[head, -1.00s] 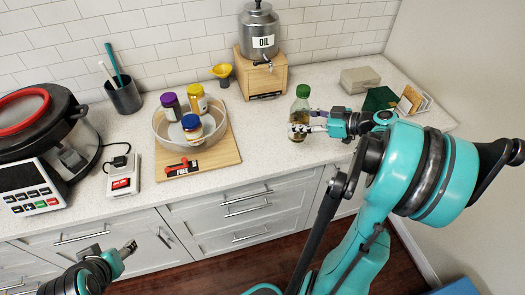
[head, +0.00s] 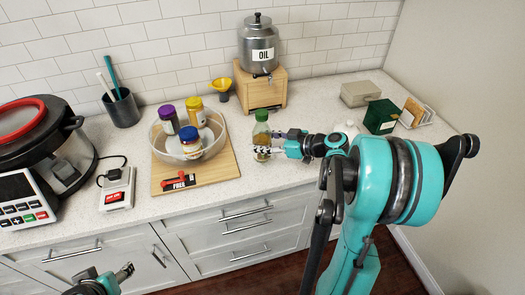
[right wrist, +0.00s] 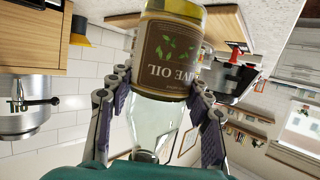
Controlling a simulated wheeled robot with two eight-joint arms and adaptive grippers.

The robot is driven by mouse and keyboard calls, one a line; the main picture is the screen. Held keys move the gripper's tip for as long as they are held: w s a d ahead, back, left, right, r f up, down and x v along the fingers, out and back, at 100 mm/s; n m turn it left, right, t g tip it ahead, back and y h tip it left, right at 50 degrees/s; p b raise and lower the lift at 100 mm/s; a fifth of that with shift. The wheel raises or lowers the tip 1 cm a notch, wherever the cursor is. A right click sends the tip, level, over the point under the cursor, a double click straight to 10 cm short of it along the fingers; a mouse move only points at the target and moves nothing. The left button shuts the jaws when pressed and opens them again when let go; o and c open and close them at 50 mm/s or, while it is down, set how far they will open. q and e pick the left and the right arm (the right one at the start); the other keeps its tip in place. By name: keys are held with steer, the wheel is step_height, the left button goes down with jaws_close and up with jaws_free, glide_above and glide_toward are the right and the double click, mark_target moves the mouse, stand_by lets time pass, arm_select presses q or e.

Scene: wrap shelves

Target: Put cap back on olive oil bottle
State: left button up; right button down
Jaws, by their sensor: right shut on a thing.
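The olive oil bottle (head: 261,133) is upright at the right of the wooden board in the head view, with a green top. My right gripper (head: 272,150) reaches it from the right and is shut on its body. In the right wrist view, the bottle's brown label (right wrist: 172,58) appears upside down between the fingers of my right gripper (right wrist: 160,105), and clear glass narrows toward my palm. The bottle's mouth is hidden there. I cannot tell whether the bottle's base touches the counter. My left gripper (head: 124,272) is low at the lower left, away from the bottle; its opening is unclear.
A clear bowl (head: 158,147) with several jars stands on the wooden board (head: 222,172). The oil dispenser (head: 258,45) and yellow funnel (head: 220,86) are behind. A small whitish item (head: 351,127) and a green box (head: 381,116) are at right. A cooker (head: 40,130) is at left.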

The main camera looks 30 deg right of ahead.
steer(key=shift+f+b, duration=1)
steer(key=shift+f, duration=1)
steer(key=shift+f, duration=0.1)
steer(key=c, duration=0.7)
jaws_free()
steer(key=shift+s+d+r, duration=0.2)
steer(key=shift+s+r, duration=0.05)
steer(key=shift+r, duration=0.05)
steer(key=p+v, duration=0.3)
steer(key=v, duration=0.8)
steer(key=shift+s, duration=0.25)
